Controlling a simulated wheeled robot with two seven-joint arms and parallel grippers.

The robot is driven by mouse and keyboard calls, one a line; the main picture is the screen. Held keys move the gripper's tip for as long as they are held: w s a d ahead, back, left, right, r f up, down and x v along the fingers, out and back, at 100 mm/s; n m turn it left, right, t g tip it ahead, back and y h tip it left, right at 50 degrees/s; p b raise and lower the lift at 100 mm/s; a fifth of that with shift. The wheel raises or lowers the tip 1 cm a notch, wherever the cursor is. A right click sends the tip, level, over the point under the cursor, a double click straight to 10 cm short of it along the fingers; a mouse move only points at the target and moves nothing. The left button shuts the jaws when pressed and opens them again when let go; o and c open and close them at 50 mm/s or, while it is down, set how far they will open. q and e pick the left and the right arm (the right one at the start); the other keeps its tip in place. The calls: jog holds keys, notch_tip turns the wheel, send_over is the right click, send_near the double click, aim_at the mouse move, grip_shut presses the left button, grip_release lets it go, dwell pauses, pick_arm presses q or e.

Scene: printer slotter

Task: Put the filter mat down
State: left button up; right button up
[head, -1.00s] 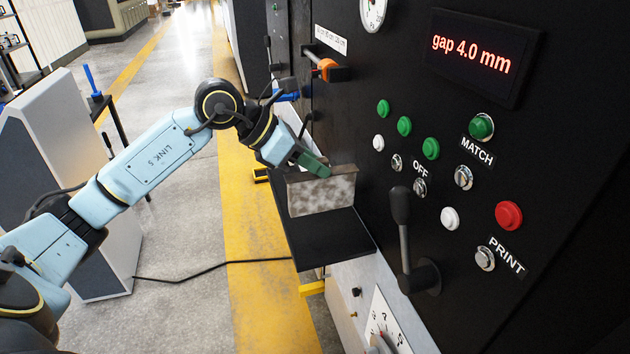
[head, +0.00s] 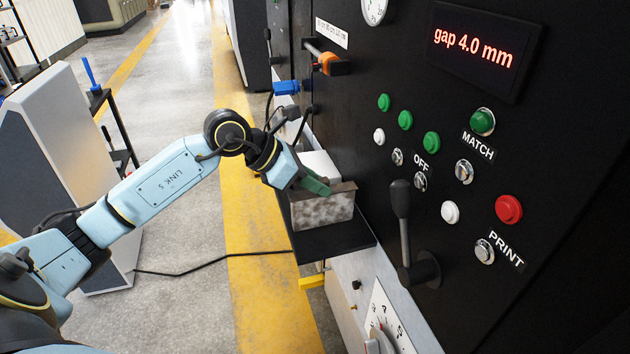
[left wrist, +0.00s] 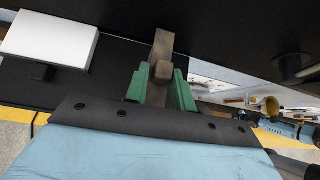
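The filter mat (head: 323,211) is a grey mottled upright panel with a brown top edge. It stands at or just above the black shelf (head: 345,240) on the machine's side; I cannot tell whether its lower edge touches. My left gripper (head: 316,186) is at the mat's top edge, with green fingers. The mat's face is hidden there.
A white block (head: 318,165) stands behind the mat, and it also shows in the left wrist view (left wrist: 50,38). The black machine panel (head: 370,200) rises close on the right, with buttons and a lever (head: 400,205). A grey cabinet (head: 60,150) stands at left.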

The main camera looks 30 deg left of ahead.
pick_arm(q)
jog(key=o, duration=0.4)
jog(key=shift+o, duration=0.2)
jog(key=shift+r+p, duration=0.4)
jog(key=shift+p, duration=0.1)
jog(key=b+v, duration=0.2)
jog(key=v, duration=0.9)
jog(key=shift+s+a+r+b, duration=0.2)
jog(key=shift+s+r+b, duration=0.05)
jog(key=shift+b, duration=0.1)
